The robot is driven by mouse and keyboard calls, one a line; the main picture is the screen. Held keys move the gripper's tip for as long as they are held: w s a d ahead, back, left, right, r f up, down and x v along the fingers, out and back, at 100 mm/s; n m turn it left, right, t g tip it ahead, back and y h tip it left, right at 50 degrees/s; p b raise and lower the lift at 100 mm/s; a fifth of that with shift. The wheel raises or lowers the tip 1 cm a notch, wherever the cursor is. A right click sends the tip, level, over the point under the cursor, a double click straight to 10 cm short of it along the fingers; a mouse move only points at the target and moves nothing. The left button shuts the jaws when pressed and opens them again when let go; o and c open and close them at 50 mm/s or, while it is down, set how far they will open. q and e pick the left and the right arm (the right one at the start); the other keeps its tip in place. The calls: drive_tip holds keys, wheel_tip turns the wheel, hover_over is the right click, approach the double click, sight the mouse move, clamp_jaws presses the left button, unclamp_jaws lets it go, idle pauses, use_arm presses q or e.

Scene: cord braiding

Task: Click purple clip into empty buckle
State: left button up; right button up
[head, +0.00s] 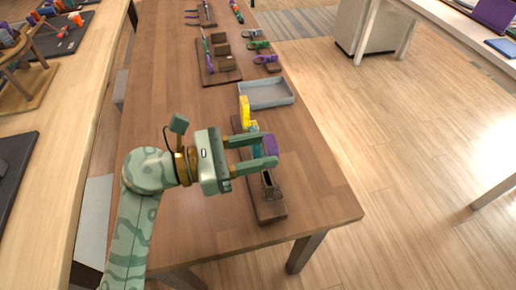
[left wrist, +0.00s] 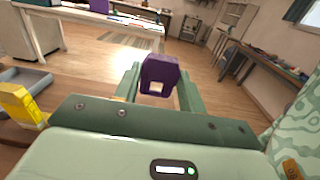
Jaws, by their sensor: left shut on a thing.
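The purple clip (head: 270,146) is held between the fingertips of my left gripper (head: 268,150), which is shut on it. In the left wrist view the purple clip (left wrist: 160,76) shows a square opening and sits between the two green fingers. A dark, open-topped buckle (head: 268,182) stands on a brown wooden board (head: 270,212), just below the clip in the head view. A yellow piece (head: 244,110) stands on the same board, behind the gripper, with a teal piece beside it partly hidden by the fingers. My right gripper is not in view.
A grey tray (head: 290,98) sits behind the board on the wooden table (head: 318,168). Farther back are another board (head: 206,70) with cords and several small coloured clips (head: 264,58). The table right of the board is clear up to its edge.

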use_arm(q)
wheel_tip(320, 180, down, 7)
drive_tip(key=b, duration=0.4)
drive_tip(key=shift+r+b, duration=0.2)
drive_tip(key=shift+b, duration=0.2)
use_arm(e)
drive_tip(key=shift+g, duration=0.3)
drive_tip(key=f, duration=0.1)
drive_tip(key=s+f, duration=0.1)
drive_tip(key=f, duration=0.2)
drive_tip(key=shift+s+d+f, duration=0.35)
use_arm(q)
drive_tip(key=shift+a, duration=0.15)
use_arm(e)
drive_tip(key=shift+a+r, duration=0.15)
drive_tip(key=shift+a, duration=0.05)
use_arm(q)
drive_tip(key=shift+f, duration=0.3)
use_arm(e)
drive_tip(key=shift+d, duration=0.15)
use_arm(q)
drive_tip(key=o, duration=1.4)
